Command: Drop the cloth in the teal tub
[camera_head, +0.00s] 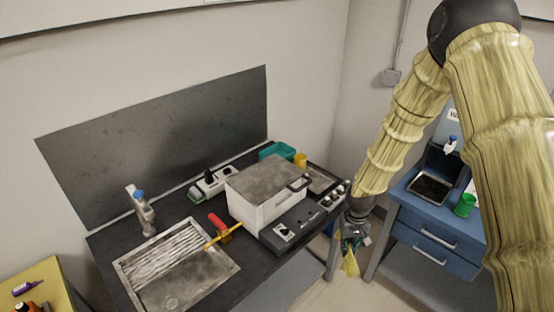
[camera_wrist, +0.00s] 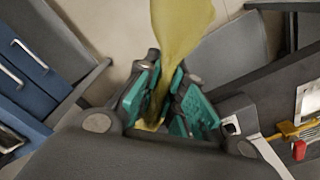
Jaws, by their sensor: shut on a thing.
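My gripper (camera_head: 353,243) is in front of the right end of the dark counter, over the floor gap. It is shut on a yellow cloth (camera_head: 350,266), which hangs down from the fingers. In the wrist view the teal finger pads of my gripper (camera_wrist: 163,92) pinch the cloth (camera_wrist: 178,38), and it spreads out beyond them. The teal tub (camera_head: 271,154) stands at the back of the counter, behind a white box-shaped machine that partly hides it. The tub is well apart from my gripper and is not seen in the wrist view.
The white machine (camera_head: 247,207) with a grey lid stands between my gripper and the tub. A yellow cup (camera_head: 300,160) is beside the tub. A sink (camera_head: 215,278), tap (camera_head: 143,212) and red-handled tool (camera_head: 219,226) are at left. A blue cabinet (camera_head: 415,235) stands at right.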

